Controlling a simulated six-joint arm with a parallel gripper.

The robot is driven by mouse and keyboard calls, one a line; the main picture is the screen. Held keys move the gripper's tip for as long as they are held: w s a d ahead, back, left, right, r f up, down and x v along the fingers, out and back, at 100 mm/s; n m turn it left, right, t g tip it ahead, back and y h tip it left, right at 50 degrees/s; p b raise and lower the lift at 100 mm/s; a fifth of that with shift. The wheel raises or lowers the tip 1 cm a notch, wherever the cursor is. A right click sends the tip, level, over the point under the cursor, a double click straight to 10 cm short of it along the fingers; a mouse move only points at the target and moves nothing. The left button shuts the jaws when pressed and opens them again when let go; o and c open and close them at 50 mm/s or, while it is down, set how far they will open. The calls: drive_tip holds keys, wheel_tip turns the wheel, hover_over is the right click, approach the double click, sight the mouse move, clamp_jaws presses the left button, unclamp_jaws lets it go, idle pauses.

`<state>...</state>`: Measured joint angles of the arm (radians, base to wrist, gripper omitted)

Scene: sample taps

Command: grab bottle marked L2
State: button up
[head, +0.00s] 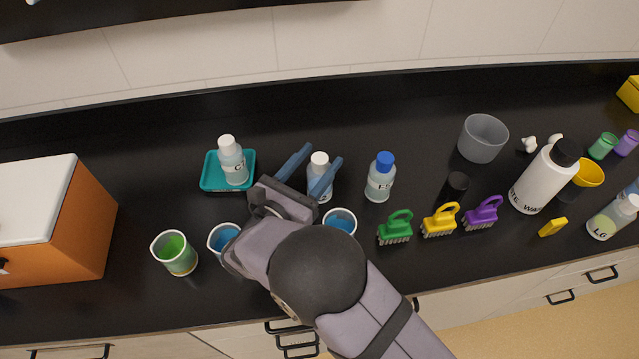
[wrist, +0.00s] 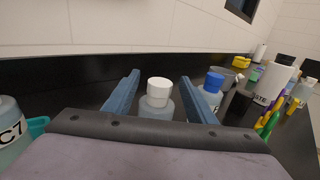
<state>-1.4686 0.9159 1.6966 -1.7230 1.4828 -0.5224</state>
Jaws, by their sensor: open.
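A clear bottle with a white cap (head: 319,160) stands upright on the black counter between the fingers of my gripper (head: 323,155). In the wrist view the same white-capped bottle (wrist: 158,93) shows between the two blue fingers of the gripper (wrist: 160,80). The fingers are open, one on each side of it, and I cannot tell whether either touches it. Its label is hidden or unreadable, so no L2 mark shows. The bottle's lower part is hidden behind my gripper in the wrist view.
A blue-capped bottle (head: 380,180) stands just right of the gripper. A white-capped bottle (head: 232,163) stands in a teal tray (head: 211,183) to the left. Beakers of blue liquid (head: 223,237) (head: 340,220) stand close by my arm. A bottle marked L6 (head: 611,219) is far right.

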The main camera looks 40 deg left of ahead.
drive_tip(key=w, duration=0.2)
drive_tip(key=w+p, duration=0.1)
drive_tip(key=w, duration=0.2)
drive_tip(key=shift+a+p, duration=0.2)
drive_tip(key=shift+p, duration=0.1)
drive_tip(key=shift+s, duration=0.1)
clamp_jaws()
